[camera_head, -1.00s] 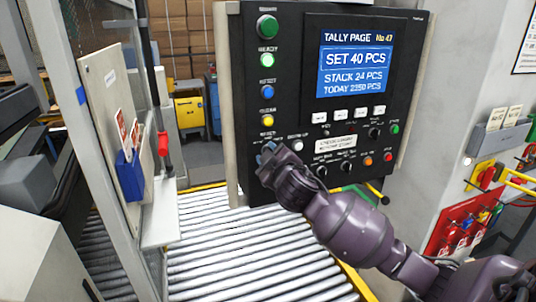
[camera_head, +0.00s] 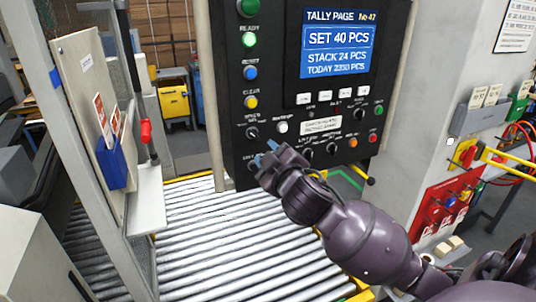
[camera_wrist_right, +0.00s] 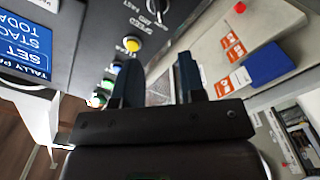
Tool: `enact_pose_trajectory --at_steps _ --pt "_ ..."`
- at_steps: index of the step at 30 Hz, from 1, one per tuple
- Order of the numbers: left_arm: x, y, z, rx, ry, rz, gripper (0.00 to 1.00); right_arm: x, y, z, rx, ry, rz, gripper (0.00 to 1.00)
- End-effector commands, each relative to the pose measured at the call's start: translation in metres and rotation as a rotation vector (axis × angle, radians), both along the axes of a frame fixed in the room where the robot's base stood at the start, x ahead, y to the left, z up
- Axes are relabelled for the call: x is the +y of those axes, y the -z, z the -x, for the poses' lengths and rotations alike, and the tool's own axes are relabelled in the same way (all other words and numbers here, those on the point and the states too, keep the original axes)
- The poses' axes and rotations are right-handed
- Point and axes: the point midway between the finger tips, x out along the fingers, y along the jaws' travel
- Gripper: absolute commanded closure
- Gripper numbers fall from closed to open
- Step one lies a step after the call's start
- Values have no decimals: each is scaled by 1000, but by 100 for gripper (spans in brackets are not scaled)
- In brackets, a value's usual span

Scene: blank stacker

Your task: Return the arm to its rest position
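My right arm comes in from the lower right, and its dark purple gripper (camera_head: 264,153) is in front of the lower left part of the black control panel (camera_head: 287,80). In the right wrist view the two dark fingers of the right gripper (camera_wrist_right: 157,85) stand apart with nothing between them. The gripper is below the selector knob (camera_head: 252,133) and hides some of the panel's lower left controls. I cannot tell the exact gap to the panel face. My left gripper is not in view.
The panel's screen (camera_head: 338,45) reads SET 40 PCS, STACK 24 PCS. A roller conveyor (camera_head: 225,235) runs below. A board with a blue pocket (camera_head: 111,162) stands at left. A red lockout board (camera_head: 452,207) is on the right wall.

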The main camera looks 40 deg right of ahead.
Motion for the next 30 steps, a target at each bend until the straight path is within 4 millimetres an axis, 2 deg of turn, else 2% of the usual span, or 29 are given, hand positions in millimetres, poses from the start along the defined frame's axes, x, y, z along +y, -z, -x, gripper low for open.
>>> enact_pose_trajectory --at_steps 10,13,17,19,23,26,30 --pt "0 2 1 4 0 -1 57 1 -1 -1 -6 -9 6 63" --pt "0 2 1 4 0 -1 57 7 -4 -2 -23 -49 12 63" --pt "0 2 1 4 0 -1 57 17 5 -13 -33 -137 1 63" --pt "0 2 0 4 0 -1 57 24 24 -17 -22 -186 -39 63" --pt "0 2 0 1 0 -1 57 33 80 -13 33 -244 -147 63" --pt "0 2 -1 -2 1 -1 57 38 127 -2 80 -263 -240 63" --pt "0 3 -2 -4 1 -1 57 45 200 28 157 -254 -390 63"
